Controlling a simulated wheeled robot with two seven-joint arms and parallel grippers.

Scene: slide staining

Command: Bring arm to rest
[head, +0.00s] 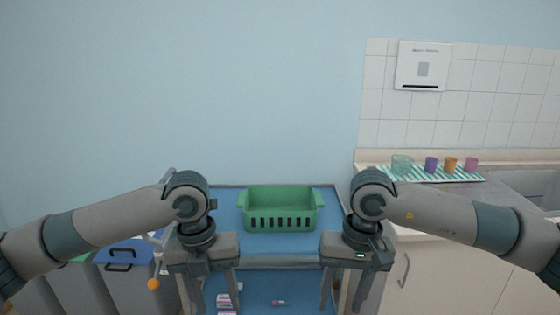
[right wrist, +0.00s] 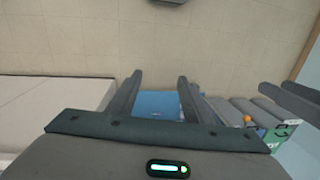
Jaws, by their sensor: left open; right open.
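My left gripper (head: 212,298) hangs in front of the cart's left side in the head view, with its fingers pointing down, apart and empty. My right gripper (head: 347,298) hangs level with it at the cart's right side, also open and empty. Both arms are bent and roughly mirror each other. In the right wrist view the right gripper's fingers (right wrist: 157,85) are apart with nothing between them but the background. The left gripper's dark fingers (right wrist: 292,102) show at that view's right edge.
A green basket (head: 282,208) stands on the blue-topped cart (head: 228,204), just behind the grippers. Small items (head: 228,298) lie on its lower shelf. Blue-lidded bins (head: 140,247) stand left. A counter on the right holds several cups (head: 450,164) on a striped mat (head: 385,172).

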